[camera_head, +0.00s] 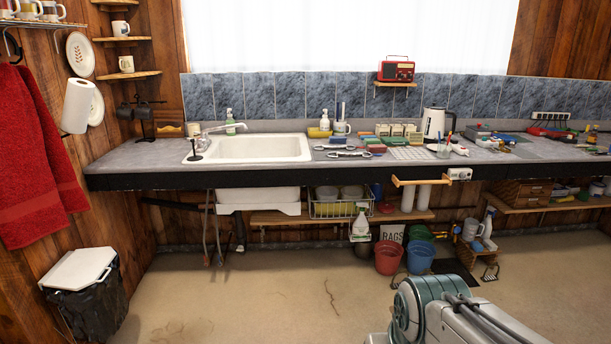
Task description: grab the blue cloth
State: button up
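I cannot pick out a blue cloth for certain. Folded or block-shaped pieces in green, red and blue-grey (374,147) lie on the counter right of the sink, too small to tell whether they are cloths or sponges. Further right, flat blue and red items (552,132) lie near the back of the counter, also unclear. A red cloth (36,160) hangs on the left wall. My arm shows at the bottom right, with a teal joint and grey link; its gripper is out of the picture.
A long grey counter (120,165) with a white sink (262,148) runs along the back wall. Red (388,257) and blue (420,257) buckets stand on the floor under it. A lidded bin (80,268) stands at left. The floor in the middle is clear.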

aim_at(332, 139)
jog(key=z, duration=0.05)
jog(key=i, duration=1.6)
jog(key=u, duration=0.3)
jog(key=i, duration=2.2)
jog(key=u, duration=0.25)
